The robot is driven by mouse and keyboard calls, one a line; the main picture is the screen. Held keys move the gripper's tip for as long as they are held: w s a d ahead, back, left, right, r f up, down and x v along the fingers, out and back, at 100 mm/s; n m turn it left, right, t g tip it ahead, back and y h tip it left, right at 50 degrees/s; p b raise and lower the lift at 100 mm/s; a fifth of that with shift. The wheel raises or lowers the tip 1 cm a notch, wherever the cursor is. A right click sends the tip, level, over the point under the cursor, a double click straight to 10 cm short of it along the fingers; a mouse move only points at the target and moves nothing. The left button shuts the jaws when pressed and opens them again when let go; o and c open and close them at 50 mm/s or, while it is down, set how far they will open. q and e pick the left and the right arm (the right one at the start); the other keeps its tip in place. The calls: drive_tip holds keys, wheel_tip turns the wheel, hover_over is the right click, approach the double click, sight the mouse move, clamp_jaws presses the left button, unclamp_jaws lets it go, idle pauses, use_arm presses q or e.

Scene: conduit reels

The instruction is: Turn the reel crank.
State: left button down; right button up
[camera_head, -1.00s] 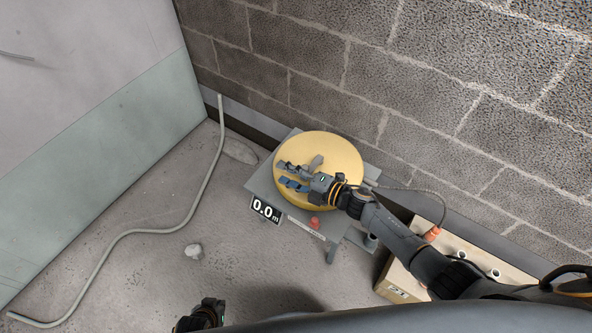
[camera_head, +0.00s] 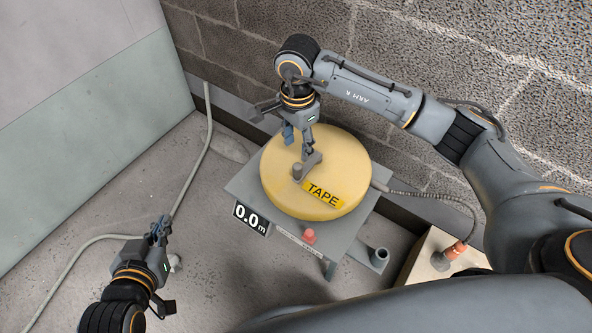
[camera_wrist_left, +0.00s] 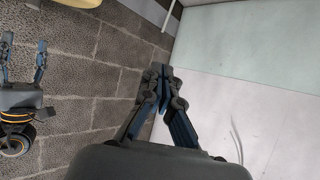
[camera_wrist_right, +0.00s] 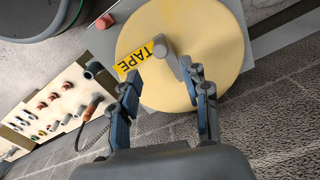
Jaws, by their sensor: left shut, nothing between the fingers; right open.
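The yellow reel (camera_head: 345,160) with a TAPE label (camera_head: 322,194) lies flat on a grey stand (camera_head: 245,185). Its grey crank (camera_head: 311,160), with a short upright knob (camera_head: 297,171), is on the reel's top. My right gripper (camera_head: 297,142) points down over the reel, open, close to the crank. In the right wrist view the crank (camera_wrist_right: 172,60) shows just beyond and between the open fingertips (camera_wrist_right: 163,80); one finger hides part of it. Contact cannot be told. My left gripper (camera_head: 160,224) is shut and empty, left of the stand; its closed fingers show in the left wrist view (camera_wrist_left: 160,72).
A display reading 0.0 m (camera_head: 250,218) and a red button (camera_head: 309,236) are on the stand's front. A box (camera_head: 425,262) with a cable stands to the right. A block wall (camera_head: 440,60) is close behind. A conduit (camera_head: 185,190) runs along the floor at left.

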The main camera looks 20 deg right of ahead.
sight(297, 166)
wheel_tip(297, 166, down, 6)
drive_tip(key=shift+b, duration=0.6)
wheel_tip(297, 166, down, 4)
drive_tip(key=shift+f+b, duration=0.15)
drive_tip(key=shift+b, duration=0.35)
drive_tip(key=shift+f, duration=0.35)
use_arm(q)
drive_tip(key=w+d+r+t+h, duration=0.1)
drive_tip(key=r+t, duration=0.2)
drive_tip(key=r, duration=0.2)
drive_tip(key=w+d+r+t+h, duration=0.1)
drive_tip(key=w+r+t, duration=0.1)
drive_tip(key=r, duration=0.4)
drive_tip(key=shift+w+d+t, duration=0.25)
drive_tip(key=shift+t, duration=0.65)
use_arm(e)
clamp_jaws()
